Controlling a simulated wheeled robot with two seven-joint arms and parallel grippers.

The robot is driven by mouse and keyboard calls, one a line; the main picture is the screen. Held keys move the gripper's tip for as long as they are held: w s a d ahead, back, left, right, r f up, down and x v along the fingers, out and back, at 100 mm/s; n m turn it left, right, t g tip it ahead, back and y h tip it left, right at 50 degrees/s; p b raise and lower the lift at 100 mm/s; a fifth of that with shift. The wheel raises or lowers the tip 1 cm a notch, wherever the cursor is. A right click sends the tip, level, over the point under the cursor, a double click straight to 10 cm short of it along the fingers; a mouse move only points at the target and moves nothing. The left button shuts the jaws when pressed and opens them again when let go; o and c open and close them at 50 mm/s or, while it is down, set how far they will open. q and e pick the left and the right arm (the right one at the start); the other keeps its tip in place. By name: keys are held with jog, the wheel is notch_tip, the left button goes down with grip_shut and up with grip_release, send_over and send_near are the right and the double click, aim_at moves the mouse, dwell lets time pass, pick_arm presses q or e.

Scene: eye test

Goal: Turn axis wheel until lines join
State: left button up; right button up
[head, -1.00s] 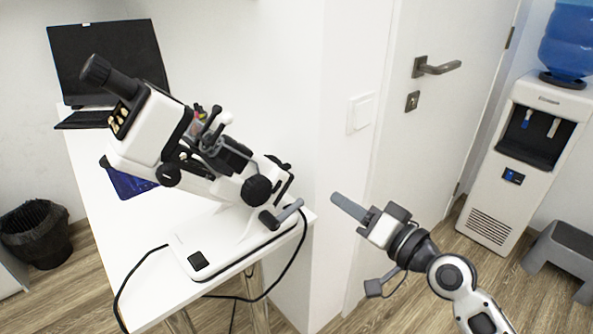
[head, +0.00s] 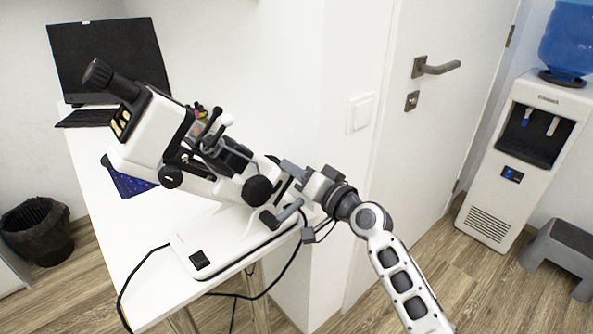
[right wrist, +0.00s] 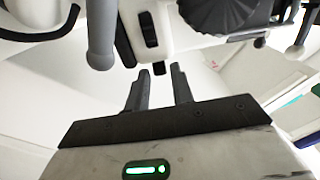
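A white and black optical instrument (head: 160,125) with a tilted eyepiece stands on the white table. It has a large round black knob (head: 257,191) on its side and a smaller black knob (head: 171,176) further left. I cannot tell which part is the axis wheel. My right gripper (head: 287,167) is beside the lower right end of the instrument, near the large knob. In the right wrist view its two fingers (right wrist: 158,88) are apart with nothing between them, below the ribbed black knob (right wrist: 226,14) and a grey lever (right wrist: 100,35). My left gripper is out of view.
A grey-tipped lever (head: 283,214) sticks out near the instrument's base, close below my right gripper. A black cable (head: 270,288) hangs off the table edge. A wall corner and door (head: 440,110) stand to the right; a monitor (head: 110,60) is behind.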

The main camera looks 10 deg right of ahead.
grip_shut()
jog(key=shift+r, duration=0.1)
